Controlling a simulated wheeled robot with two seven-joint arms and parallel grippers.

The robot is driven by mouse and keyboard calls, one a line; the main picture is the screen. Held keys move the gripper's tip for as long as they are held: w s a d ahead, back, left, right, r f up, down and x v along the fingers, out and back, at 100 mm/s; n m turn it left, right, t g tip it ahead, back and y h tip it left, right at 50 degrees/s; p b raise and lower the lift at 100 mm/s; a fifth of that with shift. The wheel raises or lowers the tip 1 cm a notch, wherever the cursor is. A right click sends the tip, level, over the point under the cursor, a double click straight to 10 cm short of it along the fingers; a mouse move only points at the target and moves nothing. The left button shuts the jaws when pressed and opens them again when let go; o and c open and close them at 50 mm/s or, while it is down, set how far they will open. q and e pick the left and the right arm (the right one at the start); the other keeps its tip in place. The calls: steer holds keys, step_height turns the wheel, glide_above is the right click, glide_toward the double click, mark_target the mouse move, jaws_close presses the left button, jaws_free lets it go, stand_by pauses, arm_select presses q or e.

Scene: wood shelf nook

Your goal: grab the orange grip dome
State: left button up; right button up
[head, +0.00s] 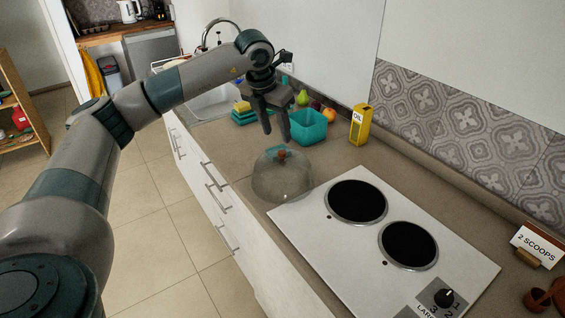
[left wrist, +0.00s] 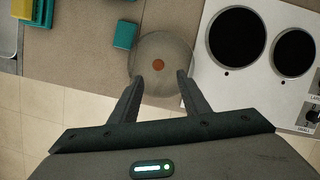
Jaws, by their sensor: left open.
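The dome (head: 283,180) is a clear, see-through cover with a small orange grip on top. It stands on the brown counter, just left of the hob. In the left wrist view the dome (left wrist: 146,50) shows from above, its round orange grip (left wrist: 158,64) near the middle. My left gripper (head: 276,136) points down above the dome, open and empty. In the left wrist view the fingertips (left wrist: 159,77) are spread apart, with the orange grip just beyond the gap between them. My right gripper is not in view.
A white hob (head: 330,225) with two black plates lies right of the dome. A teal container (head: 309,126), a yellow oil box (head: 360,125) and fruit stand behind. In the left wrist view a teal block (left wrist: 125,35) sits close to the dome's left edge. The sink (head: 212,101) is farther back.

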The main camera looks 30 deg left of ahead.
mark_target(281, 152)
arm_select(q)
steer(key=p+x, duration=0.1)
steer(key=x, duration=0.2)
steer(key=shift+f, duration=0.3)
steer(key=shift+w+a+f+p, duration=0.1)
steer(key=shift+w+f+p, duration=0.2)
steer(key=shift+f+p, duration=0.35)
steer(key=p+x, duration=0.1)
steer(key=x, duration=0.1)
steer(key=shift+w+f+p, duration=0.15)
steer(key=shift+f+p, duration=0.2)
steer(key=shift+p, duration=0.05)
steer(key=shift+f, duration=0.3)
steer(key=shift+w+f, duration=0.1)
steer(key=shift+f, duration=0.05)
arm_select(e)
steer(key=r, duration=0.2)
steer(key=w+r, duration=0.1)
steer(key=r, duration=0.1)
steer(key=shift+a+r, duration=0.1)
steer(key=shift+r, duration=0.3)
